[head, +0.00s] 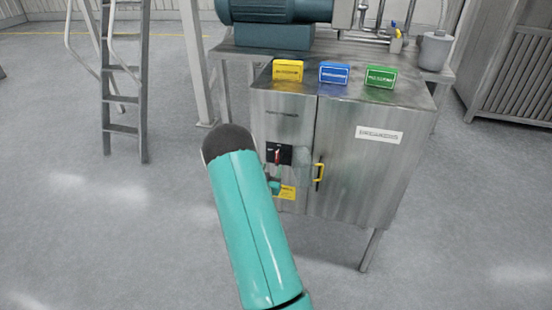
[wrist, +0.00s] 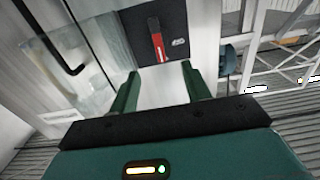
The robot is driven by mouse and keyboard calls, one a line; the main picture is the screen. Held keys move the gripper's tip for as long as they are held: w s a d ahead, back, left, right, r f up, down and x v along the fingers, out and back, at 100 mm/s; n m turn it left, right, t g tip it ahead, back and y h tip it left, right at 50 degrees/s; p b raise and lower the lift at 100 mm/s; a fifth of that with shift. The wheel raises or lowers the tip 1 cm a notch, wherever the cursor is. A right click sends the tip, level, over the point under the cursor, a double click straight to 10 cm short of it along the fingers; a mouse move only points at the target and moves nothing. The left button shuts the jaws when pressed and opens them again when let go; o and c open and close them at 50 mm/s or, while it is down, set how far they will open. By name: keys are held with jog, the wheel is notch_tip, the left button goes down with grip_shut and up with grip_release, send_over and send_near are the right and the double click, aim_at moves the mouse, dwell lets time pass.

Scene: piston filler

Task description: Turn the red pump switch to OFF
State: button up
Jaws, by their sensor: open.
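The red pump switch (head: 277,155) is a small red lever on a black plate (head: 286,152) on the front of a steel cabinet. In the wrist view the red lever (wrist: 157,45) lies on its dark plate (wrist: 172,15), just beyond the fingertips and roughly between them. My gripper (wrist: 160,70) is open, with its two green fingers apart and nothing between them. In the head view my teal arm hides most of the gripper; a small teal part shows just below the plate. The switch's position marking is too small to read.
A clear panel (wrist: 95,90) stands left of the fingers in the wrist view. Yellow, blue (head: 334,73) and green signs stand on top. A ladder (head: 122,90) stands left; the floor in front is clear.

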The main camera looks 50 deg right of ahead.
aim_at(276, 157)
jog(key=x, duration=0.8)
jog(key=shift+a, duration=0.1)
jog(key=c, duration=1)
jog(key=shift+c, duration=0.2)
